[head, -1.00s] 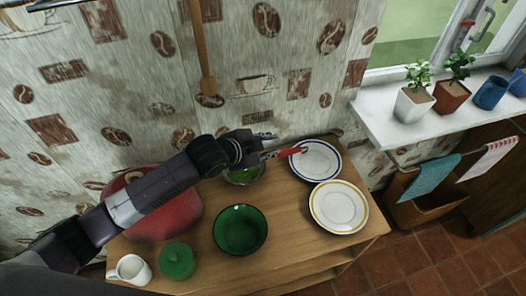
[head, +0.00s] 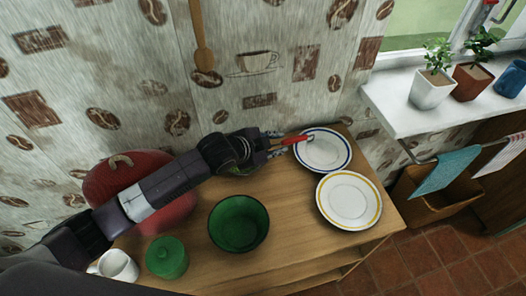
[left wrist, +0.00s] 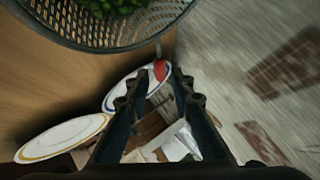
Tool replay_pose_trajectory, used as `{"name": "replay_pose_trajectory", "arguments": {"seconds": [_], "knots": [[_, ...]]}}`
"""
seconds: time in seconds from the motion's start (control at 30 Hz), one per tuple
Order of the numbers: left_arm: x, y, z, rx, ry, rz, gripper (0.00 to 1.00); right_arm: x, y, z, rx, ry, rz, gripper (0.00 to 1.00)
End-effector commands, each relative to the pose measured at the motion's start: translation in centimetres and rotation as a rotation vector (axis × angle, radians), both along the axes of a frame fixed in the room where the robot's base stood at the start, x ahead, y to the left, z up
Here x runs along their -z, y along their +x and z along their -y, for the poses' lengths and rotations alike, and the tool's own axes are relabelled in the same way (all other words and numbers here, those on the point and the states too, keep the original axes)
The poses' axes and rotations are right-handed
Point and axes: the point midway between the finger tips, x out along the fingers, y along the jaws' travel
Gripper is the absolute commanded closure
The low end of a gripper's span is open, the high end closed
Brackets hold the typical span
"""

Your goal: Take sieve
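The sieve (left wrist: 75,37) is a dark mesh basket with green leafy stuff in it, at the top left of the left wrist view. Its red handle (left wrist: 160,69) shows between and just beyond my left fingertips. In the head view the red handle (head: 295,140) reaches toward the blue-rimmed plate; the basket is hidden behind my gripper and arm. My left gripper (head: 277,145) is at the handle in the head view. In the left wrist view my left gripper (left wrist: 155,85) has its fingers apart, with no clear grip on anything. My right gripper is out of view.
The wooden cabinet top (head: 285,230) also holds a blue-rimmed plate (head: 325,158), a yellow-rimmed plate (head: 348,200), a green bowl (head: 238,225), a green jar (head: 167,258), a white mug (head: 117,266) and a red pot (head: 115,185). The wall is close behind.

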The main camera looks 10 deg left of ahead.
Motion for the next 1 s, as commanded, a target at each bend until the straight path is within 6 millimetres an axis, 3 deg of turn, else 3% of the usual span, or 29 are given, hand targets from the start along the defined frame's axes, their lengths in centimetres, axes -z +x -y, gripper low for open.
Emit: {"name": "replay_pose_trajectory", "arguments": {"seconds": [0.5, 0.87, 1.0], "knots": [[3.0, 3.3, 2.1, 0.001, 0.0, -0.001, 0.78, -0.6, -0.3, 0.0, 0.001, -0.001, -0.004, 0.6], [3.5, 3.8, 2.4, 0.001, 0.001, 0.001, 0.78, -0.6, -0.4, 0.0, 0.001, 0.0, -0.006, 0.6], [3.5, 3.8, 2.4, 0.001, 0.001, 0.001, 0.92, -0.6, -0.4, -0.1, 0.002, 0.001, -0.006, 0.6]]}}
